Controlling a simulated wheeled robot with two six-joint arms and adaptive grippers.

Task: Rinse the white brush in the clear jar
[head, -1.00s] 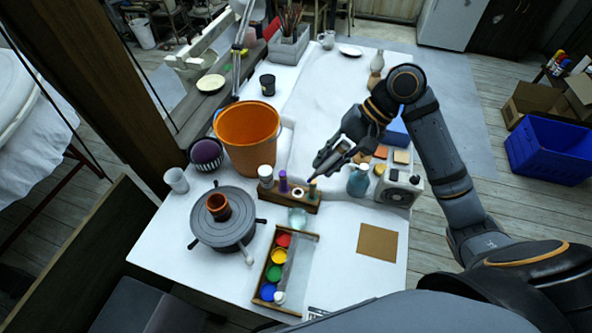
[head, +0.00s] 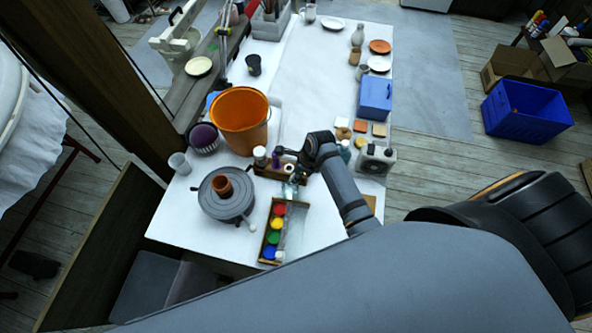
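The small clear jar (head: 290,191) stands on the white table between the wooden rack and the paint box. My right gripper (head: 296,172) is low over the jar, at the rack's right end. The gripper is small and dark here, and its fingers overlap the rack and jar. I cannot make out whether it is open or shut. The white brush cannot be told apart; it may be hidden at the gripper. My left gripper is not in view.
The wooden rack (head: 268,172) holds small bottles. A paint box (head: 264,244) with several colours lies in front. A grey turntable (head: 228,207) with a brown pot (head: 222,186) and an orange bucket (head: 241,120) stand left. A grey box (head: 376,157) stands right.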

